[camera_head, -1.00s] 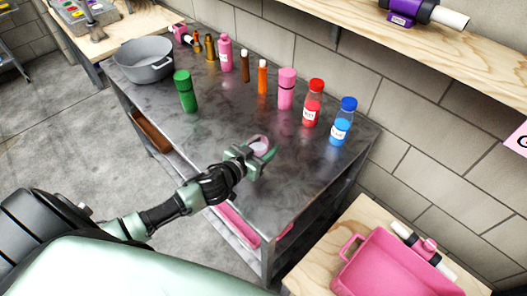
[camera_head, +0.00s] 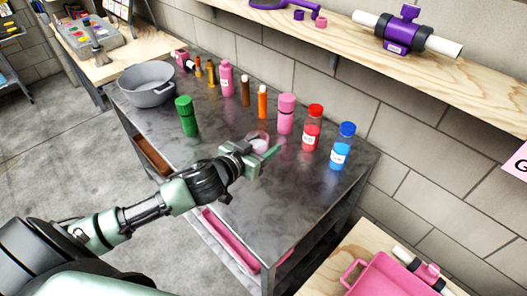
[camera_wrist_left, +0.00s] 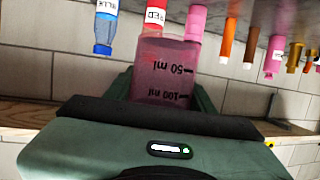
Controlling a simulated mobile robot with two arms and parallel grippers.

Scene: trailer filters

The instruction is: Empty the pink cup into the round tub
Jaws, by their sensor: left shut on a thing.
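The pink cup is a small clear measuring cup (camera_head: 258,139) with pinkish contents. My left gripper (camera_head: 252,153) is shut on it and holds it over the dark metal table (camera_head: 285,205). In the left wrist view the cup (camera_wrist_left: 163,72) sits between the fingers, with 50 ml and 100 ml marks. The round tub (camera_head: 147,92) is a grey basin at the table's far left end, well apart from the cup. I cannot tell what is inside the tub. My right gripper is out of view.
A green bottle (camera_head: 187,116) stands between the cup and the tub. Pink (camera_head: 286,114), red-capped (camera_head: 312,128) and blue-capped (camera_head: 343,147) bottles stand behind the cup, with several smaller ones further left. A wooden shelf (camera_head: 420,72) runs above along the wall.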

